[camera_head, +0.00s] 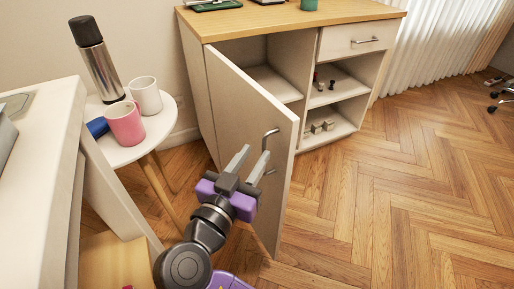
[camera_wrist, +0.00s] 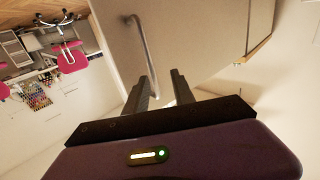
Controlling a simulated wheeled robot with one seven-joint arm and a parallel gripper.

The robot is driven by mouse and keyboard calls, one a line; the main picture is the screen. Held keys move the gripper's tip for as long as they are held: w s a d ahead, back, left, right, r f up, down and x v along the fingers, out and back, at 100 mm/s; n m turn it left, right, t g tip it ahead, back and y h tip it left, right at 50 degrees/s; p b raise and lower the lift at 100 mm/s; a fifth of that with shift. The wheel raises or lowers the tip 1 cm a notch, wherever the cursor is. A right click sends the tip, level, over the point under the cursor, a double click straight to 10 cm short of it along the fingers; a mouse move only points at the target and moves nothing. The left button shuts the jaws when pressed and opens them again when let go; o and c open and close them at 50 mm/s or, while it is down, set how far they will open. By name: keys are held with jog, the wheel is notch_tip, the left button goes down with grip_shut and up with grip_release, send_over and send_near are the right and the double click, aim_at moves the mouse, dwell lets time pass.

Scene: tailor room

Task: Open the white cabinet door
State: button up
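The white cabinet door (camera_head: 246,112) is hinged at its left side and stands swung well out from the cabinet (camera_head: 197,75), so the compartment behind it shows. A metal bar handle (camera_head: 268,138) sits near the door's free edge; it also shows in the wrist view (camera_wrist: 142,45). My gripper (camera_head: 251,158) is beside the handle, on the door's outer face. Its two fingers are apart, with a gap between them in the wrist view (camera_wrist: 163,78). One fingertip is close to the handle's end; I cannot tell whether they touch.
A round white side table (camera_head: 139,152) with a pink mug (camera_head: 125,125), a white mug (camera_head: 146,95) and a flask (camera_head: 97,62) stands left of the cabinet. A white desk (camera_head: 45,165) is at the far left. The wooden floor (camera_head: 400,190) right of the door is clear.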

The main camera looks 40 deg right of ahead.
jog(key=p+v, duration=0.1)
jog(key=v, duration=0.4)
jog(key=shift+a, duration=0.1)
dwell(0.4)
